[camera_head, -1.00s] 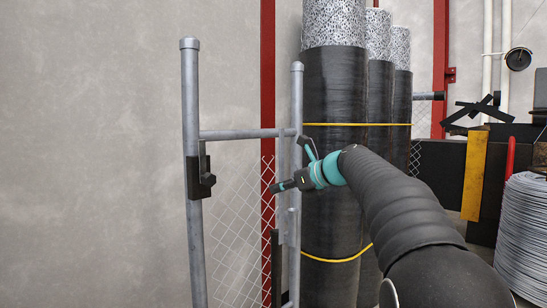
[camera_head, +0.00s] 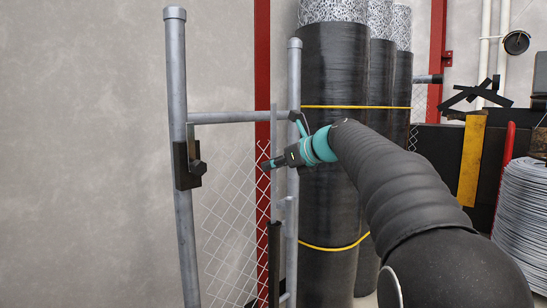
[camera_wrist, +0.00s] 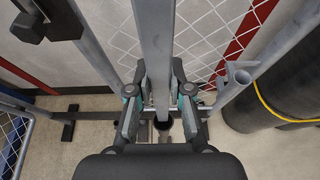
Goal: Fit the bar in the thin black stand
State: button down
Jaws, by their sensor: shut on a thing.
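My gripper (camera_head: 267,165) is shut on a grey metal bar (camera_head: 273,130), which stands upright. In the wrist view the bar (camera_wrist: 156,40) runs down between the two fingers (camera_wrist: 160,95). The thin black stand (camera_head: 274,262) rises in line below the bar in the head view, just left of the right-hand post. In the wrist view its dark round mouth (camera_wrist: 163,124) shows at the bar's lower end. I cannot tell whether the bar's end is inside the mouth or just above it.
A grey frame has a left post (camera_head: 177,100), a right post (camera_head: 294,90) and a crossbar (camera_head: 235,117). A black clamp (camera_head: 187,165) sits on the left post. Chain-link mesh (camera_head: 225,220) hangs behind. Tall black-wrapped rolls (camera_head: 330,150) stand close on the right.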

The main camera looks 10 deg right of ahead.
aim_at(274, 213)
notch_tip(274, 213, down, 3)
jog(key=shift+r+b, duration=0.2)
jog(key=shift+b, duration=1.05)
jog(key=shift+f+b, duration=3.2)
jog(key=shift+f, duration=2.2)
jog(key=c, duration=1)
grip_release()
jog(key=v, duration=1.2)
